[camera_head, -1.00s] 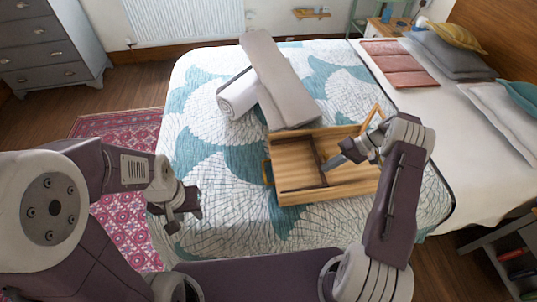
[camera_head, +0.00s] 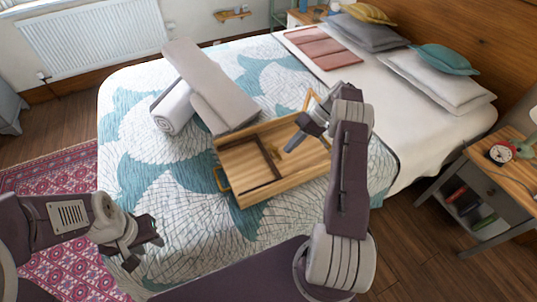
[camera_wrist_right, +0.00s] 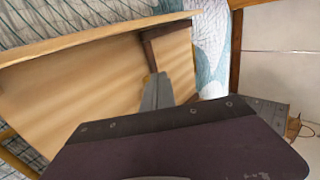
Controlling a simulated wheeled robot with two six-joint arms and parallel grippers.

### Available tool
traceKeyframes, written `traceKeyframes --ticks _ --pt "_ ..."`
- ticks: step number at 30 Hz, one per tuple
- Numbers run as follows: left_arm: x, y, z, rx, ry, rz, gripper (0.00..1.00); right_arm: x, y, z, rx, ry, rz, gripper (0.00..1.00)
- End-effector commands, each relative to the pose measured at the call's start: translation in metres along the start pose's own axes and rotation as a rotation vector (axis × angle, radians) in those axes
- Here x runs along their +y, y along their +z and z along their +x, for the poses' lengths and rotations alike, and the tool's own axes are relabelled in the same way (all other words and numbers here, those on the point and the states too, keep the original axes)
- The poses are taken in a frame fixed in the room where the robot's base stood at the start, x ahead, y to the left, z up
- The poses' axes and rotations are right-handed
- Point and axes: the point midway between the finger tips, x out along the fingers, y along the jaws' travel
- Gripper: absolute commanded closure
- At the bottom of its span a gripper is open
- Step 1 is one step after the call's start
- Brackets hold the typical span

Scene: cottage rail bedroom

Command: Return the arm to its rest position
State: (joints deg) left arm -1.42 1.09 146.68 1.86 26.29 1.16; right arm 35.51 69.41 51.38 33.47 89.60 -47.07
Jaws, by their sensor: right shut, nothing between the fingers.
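My right arm comes in from the lower right in the head view. Its gripper (camera_head: 295,143) is shut and empty, its fingertips over the wooden tray (camera_head: 232,155). In the right wrist view the grey fingers (camera_wrist_right: 157,92) lie together in front of the tray's pale wood (camera_wrist_right: 75,82), with nothing between them. I cannot tell whether they touch the tray. My left gripper (camera_head: 148,243) is over the near left part of the bed, apart from the tray; its finger opening is unclear.
The tray rests on the patterned bed quilt (camera_head: 120,120). A grey folded blanket and a white roll (camera_head: 175,108) lie behind it. Pillows (camera_head: 440,80) and a folded pink cloth (camera_head: 322,48) are further back. A nightstand (camera_head: 500,185) with a red clock (camera_head: 500,154) stands right.

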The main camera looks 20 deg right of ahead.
Motion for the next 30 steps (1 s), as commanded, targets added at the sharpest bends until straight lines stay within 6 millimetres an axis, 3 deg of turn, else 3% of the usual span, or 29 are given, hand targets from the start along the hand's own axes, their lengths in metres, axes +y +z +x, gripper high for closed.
traceKeyframes --ticks 6,16,18,20,23,24,27,30 --pt "0.000 0.000 0.002 0.000 0.000 0.000 0.64 0.001 0.000 -0.024 0.000 0.001 0.001 1.00" --pt "0.000 0.000 0.001 0.000 0.000 0.000 0.64 -0.001 0.000 -0.026 -0.003 0.000 0.000 1.00" --pt "0.000 0.000 -0.003 0.000 0.000 0.000 0.64 -0.011 -0.004 -0.025 -0.014 0.003 -0.019 1.00" --pt "0.000 -0.001 -0.007 0.000 0.000 0.000 0.64 -0.032 -0.014 -0.031 -0.017 0.025 -0.063 1.00" --pt "0.000 -0.002 -0.015 0.000 0.000 0.000 0.64 -0.088 -0.032 -0.048 -0.024 0.069 -0.166 1.00" --pt "0.000 -0.002 -0.019 0.000 0.000 0.000 0.64 -0.117 -0.032 -0.051 -0.046 0.079 -0.204 1.00" --pt "0.001 -0.003 -0.029 0.000 0.000 0.000 0.64 -0.186 -0.017 -0.050 -0.117 0.120 -0.279 1.00" --pt "0.001 -0.004 -0.038 0.000 0.000 0.000 0.64 -0.234 0.010 -0.040 -0.165 0.205 -0.304 1.00"
